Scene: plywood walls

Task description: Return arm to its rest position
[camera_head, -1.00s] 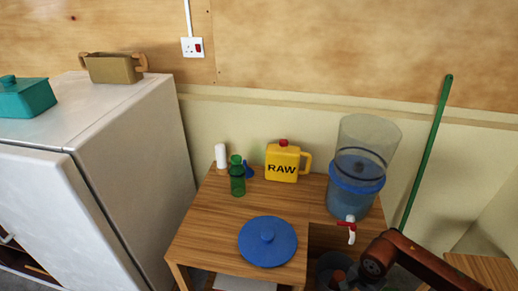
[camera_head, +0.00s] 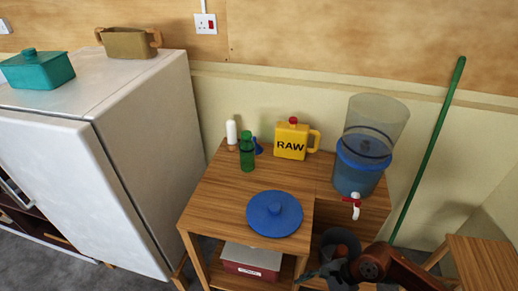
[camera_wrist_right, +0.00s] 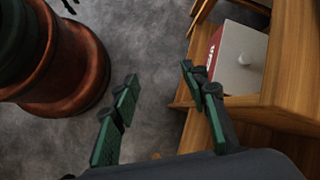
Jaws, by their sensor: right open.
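My right arm (camera_head: 395,268), reddish brown, comes in at the bottom right of the head view, low in front of the wooden table. Its dark gripper (camera_head: 326,272) is partly seen near the table's lower front. In the right wrist view my right gripper (camera_wrist_right: 163,92) has its two green-padded fingers spread apart, with only grey floor between them and nothing held. The right finger is close to the table's lower shelf in that picture; whether it touches cannot be told. My left gripper does not show.
The table (camera_head: 228,200) bears a blue lid (camera_head: 274,214), green bottle (camera_head: 247,152), yellow RAW jug (camera_head: 291,139) and water dispenser (camera_head: 362,158). A red box with a pale lid (camera_wrist_right: 238,60) sits on its lower shelf. A stool (camera_head: 485,262) stands right; a white fridge (camera_head: 150,130) left.

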